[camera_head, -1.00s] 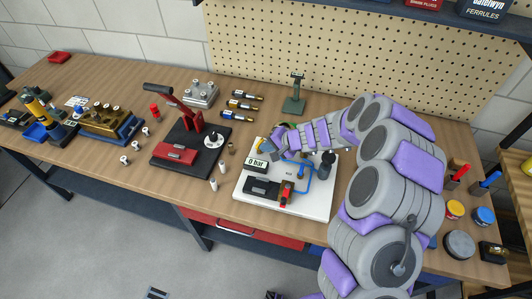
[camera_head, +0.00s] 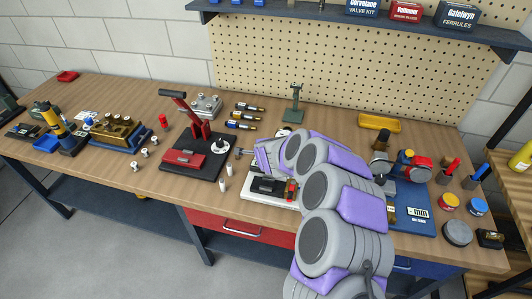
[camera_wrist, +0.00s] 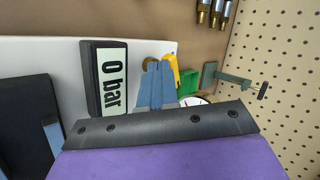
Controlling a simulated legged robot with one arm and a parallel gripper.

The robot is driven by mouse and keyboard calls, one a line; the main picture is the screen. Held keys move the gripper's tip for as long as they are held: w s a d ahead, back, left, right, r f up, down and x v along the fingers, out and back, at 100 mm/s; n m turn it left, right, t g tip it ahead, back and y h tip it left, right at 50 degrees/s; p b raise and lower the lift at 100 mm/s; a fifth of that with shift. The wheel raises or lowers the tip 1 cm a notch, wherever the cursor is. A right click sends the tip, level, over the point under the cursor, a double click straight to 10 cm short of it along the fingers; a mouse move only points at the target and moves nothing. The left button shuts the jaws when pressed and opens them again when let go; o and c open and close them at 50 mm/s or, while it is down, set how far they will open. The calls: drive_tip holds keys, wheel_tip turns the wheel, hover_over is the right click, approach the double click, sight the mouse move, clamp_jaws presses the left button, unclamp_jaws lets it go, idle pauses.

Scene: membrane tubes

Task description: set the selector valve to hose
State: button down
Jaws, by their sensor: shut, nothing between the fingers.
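The white board (camera_head: 252,196) that carries the valve rig is mostly hidden behind my arm in the head view. In the wrist view the board (camera_wrist: 60,60) shows with a black display (camera_wrist: 110,80) reading 0 bar. My gripper (camera_wrist: 156,64) has its blue-grey fingers together, with nothing between them. A yellow part (camera_wrist: 188,82), partly hidden behind the fingers, and a green block (camera_wrist: 216,87) are just right of them. The yellow part may be the selector valve's handle, but I cannot tell its setting. In the head view my gripper (camera_head: 242,152) is near the board's far left side.
A black press with a red lever (camera_head: 190,130) stands left of the board. Small white fittings (camera_head: 226,177) stand between them. A green stand (camera_head: 293,108) is behind. A blue base with a pump (camera_head: 412,208) is right of my arm.

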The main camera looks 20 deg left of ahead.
drive_tip(key=shift+a+r+m+h+p, duration=0.35)
drive_tip(key=shift+m+h+p, duration=0.4)
drive_tip(key=shift+p, duration=0.3)
drive_tip(key=shift+f+b, duration=0.25)
drive_tip(key=shift+b, duration=0.1)
drive_tip(key=shift+w+d, duration=0.15)
